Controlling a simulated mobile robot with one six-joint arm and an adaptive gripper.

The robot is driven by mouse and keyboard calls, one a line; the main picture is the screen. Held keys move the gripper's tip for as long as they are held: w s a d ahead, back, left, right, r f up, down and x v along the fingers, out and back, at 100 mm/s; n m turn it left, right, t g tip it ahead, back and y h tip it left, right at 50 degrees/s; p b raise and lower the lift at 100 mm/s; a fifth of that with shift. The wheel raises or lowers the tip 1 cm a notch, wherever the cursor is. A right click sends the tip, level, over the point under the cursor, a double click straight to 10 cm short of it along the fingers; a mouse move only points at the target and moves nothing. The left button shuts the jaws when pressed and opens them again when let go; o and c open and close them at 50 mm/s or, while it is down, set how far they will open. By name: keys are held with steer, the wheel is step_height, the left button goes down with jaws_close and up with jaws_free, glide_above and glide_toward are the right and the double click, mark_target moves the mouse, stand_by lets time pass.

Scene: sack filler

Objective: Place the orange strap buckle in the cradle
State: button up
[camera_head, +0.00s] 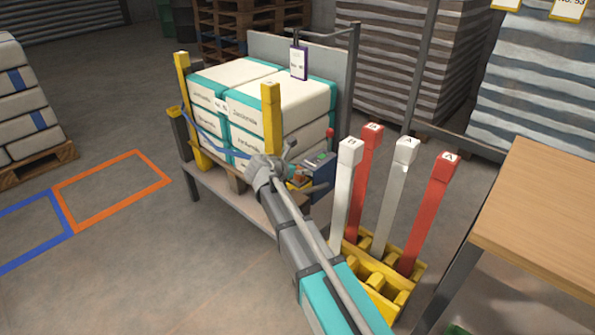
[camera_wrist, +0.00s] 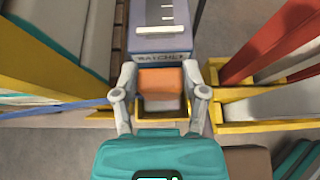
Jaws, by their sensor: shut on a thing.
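The orange strap buckle (camera_wrist: 160,82) is between the two fingers of my gripper (camera_wrist: 160,92) in the wrist view, and the gripper is shut on it. The buckle is just in front of the grey-blue box marked RATCHET (camera_wrist: 162,58). A yellowish, open-topped holder, which looks like the cradle (camera_wrist: 162,112), shows below the buckle; I cannot tell whether they touch. In the head view my gripper (camera_head: 284,173) is at the front right corner of the sack stand, and a small orange part (camera_head: 299,177) shows beside it. The wrist mostly hides the cradle there.
A blue strap (camera_head: 215,142) runs across the sacks (camera_head: 275,105) towards my gripper. Yellow posts (camera_head: 271,118) stand at the stand's front. To the right, a yellow rack (camera_head: 384,300) holds upright red and white bars. A wooden table (camera_head: 540,205) is further right.

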steer(key=shift+f, duration=0.1)
steer(key=o, duration=1.2)
steer(key=shift+o, duration=0.2)
steer(key=shift+r, duration=0.25)
steer(key=p+v, duration=0.5)
steer(key=v, duration=0.7)
steer(key=shift+p, duration=0.4)
steer(key=shift+f, duration=0.15)
